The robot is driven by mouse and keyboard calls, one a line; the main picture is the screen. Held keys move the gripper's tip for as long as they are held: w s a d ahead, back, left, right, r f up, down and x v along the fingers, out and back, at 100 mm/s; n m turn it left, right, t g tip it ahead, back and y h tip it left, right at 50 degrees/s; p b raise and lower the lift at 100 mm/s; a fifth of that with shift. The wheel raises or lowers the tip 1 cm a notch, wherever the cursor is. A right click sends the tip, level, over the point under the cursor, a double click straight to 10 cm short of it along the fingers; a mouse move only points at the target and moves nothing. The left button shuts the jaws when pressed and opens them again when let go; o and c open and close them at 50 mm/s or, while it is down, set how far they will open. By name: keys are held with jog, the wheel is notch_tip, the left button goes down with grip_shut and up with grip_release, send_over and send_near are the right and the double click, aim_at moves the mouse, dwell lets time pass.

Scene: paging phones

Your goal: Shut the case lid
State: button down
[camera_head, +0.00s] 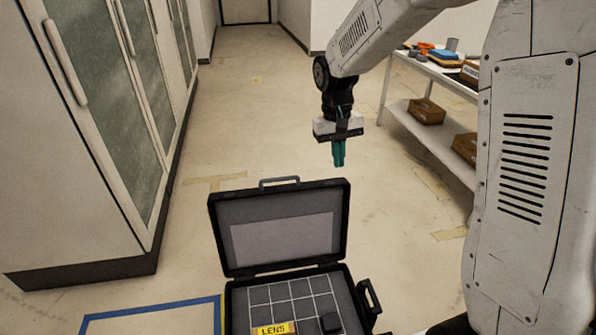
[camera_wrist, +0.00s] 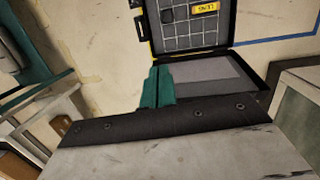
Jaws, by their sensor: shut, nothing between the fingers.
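The black case (camera_head: 229,307) stands at the bottom of the head view with its lid (camera_head: 280,205) open and upright, a handle on the lid's top edge. Its grey foam base is divided into a grid and holds a yellow LENS label (camera_head: 273,329) and a dark block (camera_head: 331,323). In the wrist view the open case (camera_wrist: 235,25) and lid (camera_wrist: 205,76) show at the top. My gripper (camera_head: 339,160), with green fingers (camera_wrist: 157,87), is shut and empty. It is in the air behind and above the lid, apart from it.
Tall glass-door cabinets (camera_head: 110,100) line the left. A white shelf (camera_head: 437,147) with brown boxes (camera_head: 426,111) and tools stands at the right. Blue tape (camera_head: 150,312) marks the floor left of the case. The floor (camera_head: 250,100) behind the case is clear.

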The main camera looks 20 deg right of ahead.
jog(key=w+a+f+m+t, duration=0.1)
jog(key=w+f+t, duration=0.2)
jog(key=w+f, duration=2)
jog(key=w+r+m+t, duration=0.15)
jog(key=w+r, duration=0.35)
jog(key=w, duration=0.5)
jog(key=shift+t, duration=0.55)
jog(key=shift+s+a+f, duration=0.15)
jog(key=shift+f, duration=1.5)
jog(key=shift+s+a+f, duration=0.1)
jog(key=shift+s+f, duration=0.05)
jog(key=shift+f, duration=1.5)
jog(key=shift+s+a+f, duration=0.15)
jog(key=shift+f, duration=1.5)
jog(key=shift+s, duration=0.15)
